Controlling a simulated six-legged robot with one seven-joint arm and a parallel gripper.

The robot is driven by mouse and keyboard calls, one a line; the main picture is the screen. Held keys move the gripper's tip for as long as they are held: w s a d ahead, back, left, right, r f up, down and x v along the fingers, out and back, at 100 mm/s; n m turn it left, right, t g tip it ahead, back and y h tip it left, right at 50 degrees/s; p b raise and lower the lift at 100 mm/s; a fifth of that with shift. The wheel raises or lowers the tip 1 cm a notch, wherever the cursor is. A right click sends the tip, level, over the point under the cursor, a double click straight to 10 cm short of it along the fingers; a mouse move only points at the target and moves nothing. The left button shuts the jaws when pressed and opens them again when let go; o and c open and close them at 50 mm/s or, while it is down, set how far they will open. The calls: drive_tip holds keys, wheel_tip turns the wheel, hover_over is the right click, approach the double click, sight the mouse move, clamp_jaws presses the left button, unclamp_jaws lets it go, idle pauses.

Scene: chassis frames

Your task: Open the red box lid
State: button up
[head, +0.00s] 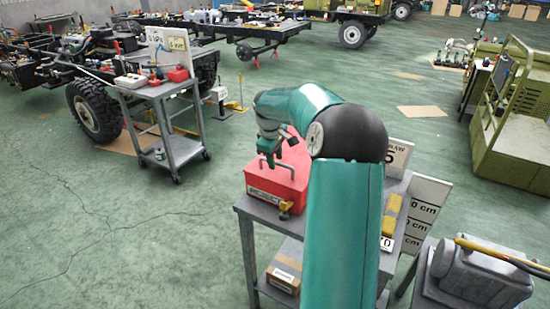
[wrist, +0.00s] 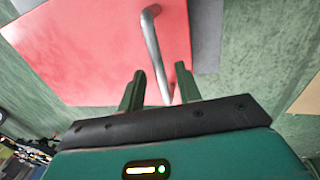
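The red box (head: 276,184) sits on a grey cart at the centre of the head view, with a lighter label on its front. Its lid (wrist: 85,45) fills the upper left of the wrist view and lies flat, closed as far as I can see. A grey metal handle (wrist: 153,45) stands on the lid. My gripper (wrist: 158,78) is open above the lid, and the lower end of the handle shows between its two green fingers. The fingers look apart from the handle. In the head view my gripper (head: 278,160) is over the box beside the handle.
The grey cart (head: 262,212) also carries yellow items (head: 391,214) on the right, partly behind my arm. A cardboard box (head: 284,279) is on its lower shelf. Another cart (head: 165,95) stands at the left. Green floor (head: 80,220) is clear to the left.

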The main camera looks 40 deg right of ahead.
clamp_jaws()
